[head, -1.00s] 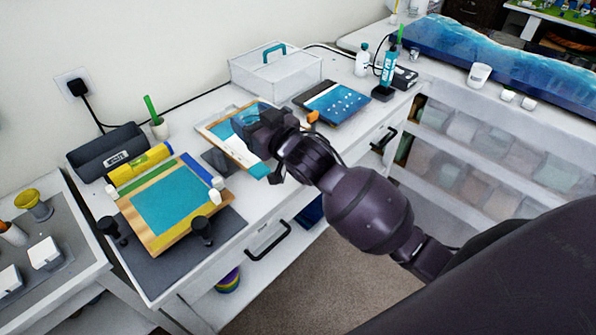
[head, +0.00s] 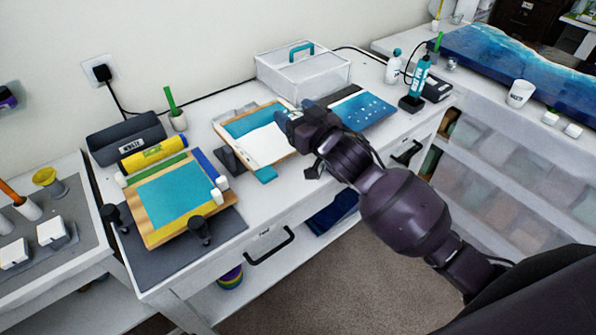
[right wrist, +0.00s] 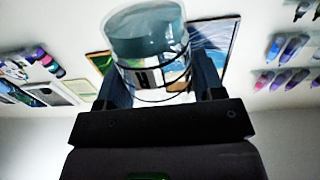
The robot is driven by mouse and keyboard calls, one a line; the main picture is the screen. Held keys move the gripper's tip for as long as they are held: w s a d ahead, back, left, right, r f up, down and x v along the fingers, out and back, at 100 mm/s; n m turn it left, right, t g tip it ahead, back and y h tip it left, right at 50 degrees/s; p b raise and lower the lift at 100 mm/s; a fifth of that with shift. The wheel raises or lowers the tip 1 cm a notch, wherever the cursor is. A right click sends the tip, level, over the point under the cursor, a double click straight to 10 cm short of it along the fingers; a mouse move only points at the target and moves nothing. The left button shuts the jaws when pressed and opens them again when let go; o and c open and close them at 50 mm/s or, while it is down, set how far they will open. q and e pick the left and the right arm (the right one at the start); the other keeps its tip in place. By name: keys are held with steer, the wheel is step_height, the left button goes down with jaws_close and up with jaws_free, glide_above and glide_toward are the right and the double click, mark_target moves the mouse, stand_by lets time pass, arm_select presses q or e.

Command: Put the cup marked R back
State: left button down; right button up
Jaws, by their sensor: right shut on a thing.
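My right gripper (head: 292,117) is over the right edge of the clipboard (head: 222,132) on the white table. In the right wrist view it is shut on a clear cup (right wrist: 155,72). The cup holds teal-grey contents and has a dark mark on a light label. I cannot read the letter. In the head view the cup is mostly hidden by the gripper. My left gripper is not in view.
A framed teal panel (head: 148,218) lies on a grey mat (head: 165,270) at the left. A clear box (head: 305,78) stands behind the gripper. A tablet (head: 365,112) and a teal bottle (head: 418,78) are at the right. A grey tray (head: 115,150) stands at the back left.

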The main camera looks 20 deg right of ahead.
step_height(320, 180, down, 16)
steer(key=shift+f+b, duration=0.15)
steer(key=shift+b, duration=0.6)
steer(key=shift+f, duration=0.2)
steer(key=o, duration=0.7)
steer(key=shift+c, duration=0.2)
steer(key=shift+r, duration=0.15)
steer(key=v, duration=1.2)
steer(key=s+d+f+m+g+h, duration=0.1)
steer(key=s+d+f+g+h, duration=0.1)
steer(key=s+f, duration=0.4)
steer(key=s+d+f+m+g+h, duration=0.1)
steer(key=s+d+f+g+h, duration=0.2)
steer(key=s+d+f, duration=0.2)
steer(key=s+f, duration=0.1)
steer(key=s, duration=0.2)
steer(key=shift+s+f, duration=0.25)
steer(key=shift+s, duration=0.15)
